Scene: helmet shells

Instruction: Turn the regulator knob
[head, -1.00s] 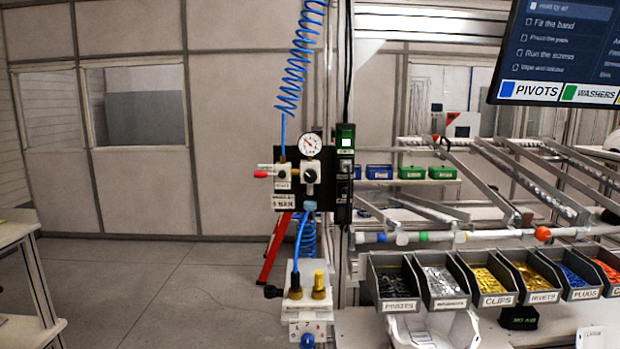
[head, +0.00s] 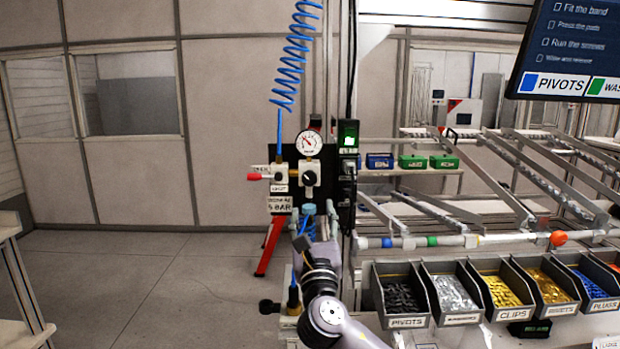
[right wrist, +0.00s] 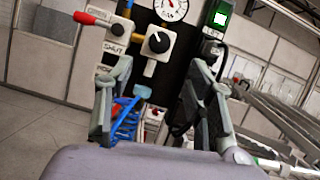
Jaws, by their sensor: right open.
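The regulator knob (head: 309,178) is a black dial with a white mark, set on a white body under a round pressure gauge (head: 308,143) on a black panel. In the right wrist view the knob (right wrist: 158,42) shows just above the gap between the fingers. My right gripper (head: 318,216) is just below the knob in the head view. In the right wrist view its two fingers (right wrist: 163,82) are spread apart with nothing between them, and the knob appears beyond them. My left gripper is not in view.
A red-handled valve (head: 256,177) is left of the knob. A blue coiled hose (head: 297,55) hangs above, and blue hose (right wrist: 127,120) also runs below the knob. Parts bins (head: 402,300) line the lower right.

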